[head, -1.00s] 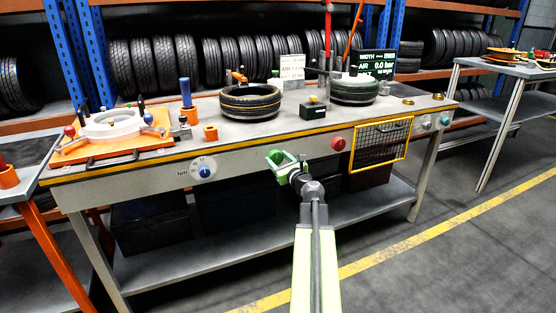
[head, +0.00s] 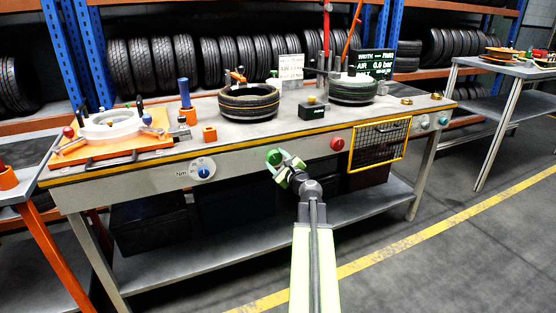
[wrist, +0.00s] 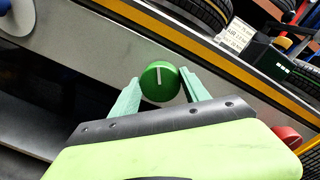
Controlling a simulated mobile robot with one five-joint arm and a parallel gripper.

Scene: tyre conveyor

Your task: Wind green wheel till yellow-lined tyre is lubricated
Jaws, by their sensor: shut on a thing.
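The green wheel (wrist: 160,86) is a round knob with a white line, on the front panel of the bench. In the wrist view my gripper (wrist: 156,82) has one finger on each side of it and is shut on it. In the head view my gripper (head: 283,163) covers part of the green wheel (head: 274,157). The yellow-lined tyre (head: 248,103) lies flat on the bench above, with a tool at its back rim. Whether its surface is lubricated cannot be told.
A red knob (head: 337,143) and a yellow-framed mesh guard (head: 379,147) are right of the wheel. A blue dial (head: 204,172) is to the left. A second tyre (head: 353,91) and a small black box (head: 311,111) stand on the bench (head: 250,142).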

